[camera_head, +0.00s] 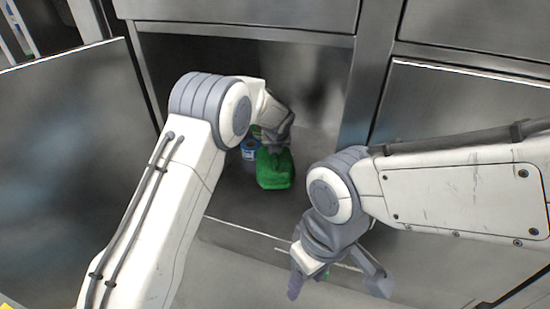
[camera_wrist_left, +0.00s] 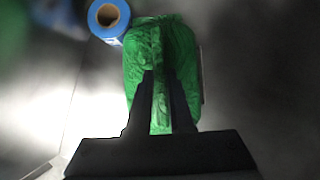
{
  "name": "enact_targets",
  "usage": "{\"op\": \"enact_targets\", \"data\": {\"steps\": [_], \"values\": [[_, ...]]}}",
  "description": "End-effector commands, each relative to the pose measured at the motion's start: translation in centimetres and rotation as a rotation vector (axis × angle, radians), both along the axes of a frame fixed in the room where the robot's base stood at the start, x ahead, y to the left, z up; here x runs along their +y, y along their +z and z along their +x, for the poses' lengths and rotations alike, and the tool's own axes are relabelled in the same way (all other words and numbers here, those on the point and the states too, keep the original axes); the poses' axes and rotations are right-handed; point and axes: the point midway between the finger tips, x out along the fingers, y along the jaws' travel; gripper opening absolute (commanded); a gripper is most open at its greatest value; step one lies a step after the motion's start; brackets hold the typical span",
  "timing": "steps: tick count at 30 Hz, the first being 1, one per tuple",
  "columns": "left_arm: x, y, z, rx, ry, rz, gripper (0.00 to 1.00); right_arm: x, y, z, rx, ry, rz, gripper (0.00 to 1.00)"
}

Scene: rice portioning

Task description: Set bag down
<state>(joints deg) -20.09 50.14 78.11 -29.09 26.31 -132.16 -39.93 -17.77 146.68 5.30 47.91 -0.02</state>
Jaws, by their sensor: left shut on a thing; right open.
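A green bag (camera_head: 275,172) is low inside the open metal compartment, in the middle of the head view. My left gripper (camera_head: 272,143) reaches in from above and is shut on the bag's top. In the left wrist view the fingers (camera_wrist_left: 161,95) pinch a fold of the green bag (camera_wrist_left: 183,50). I cannot tell whether the bag's full weight is on the floor. My right gripper (camera_head: 338,284) is open in front of the compartment, fingers pointing down.
A blue roll-shaped item (camera_head: 250,150) stands right beside the bag, and it shows in the left wrist view (camera_wrist_left: 108,17). The compartment floor (camera_head: 240,205) is bare in front of the bag. A metal panel (camera_head: 70,140) stands at left. A small green patch shows by my right gripper, unclear.

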Motion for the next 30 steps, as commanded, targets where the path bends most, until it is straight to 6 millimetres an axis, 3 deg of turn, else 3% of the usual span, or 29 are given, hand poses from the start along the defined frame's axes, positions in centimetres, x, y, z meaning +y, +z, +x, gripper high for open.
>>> {"op": "enact_targets", "data": {"steps": [2,14,15,16,17,26,30], "values": [[-0.1,-0.7,0.2,-0.007,-0.001,-0.003,0.0,0.0,-1.1,0.0,0.0,0.0,0.0,0.55],[-0.1,-0.7,0.1,-0.005,-0.002,-0.002,0.0,0.0,-0.7,0.0,0.0,0.0,0.0,0.55],[0.0,-1.0,0.0,0.0,0.0,0.0,0.35,0.0,-0.8,0.0,0.0,0.0,0.0,0.55],[0.0,-1.0,0.0,0.0,0.0,0.0,0.47,0.0,-0.8,0.0,0.0,0.0,0.0,0.55],[0.0,-1.0,0.0,0.0,0.0,0.0,0.5,0.0,-0.8,0.0,0.0,0.0,0.0,0.55],[0.0,-0.9,0.0,-0.001,-0.001,-0.001,0.5,0.0,-0.8,0.0,0.0,0.0,0.0,0.55],[-0.1,0.6,-0.5,-0.001,-0.001,-0.001,0.5,0.0,0.3,0.0,0.0,0.0,0.0,0.55]]}}
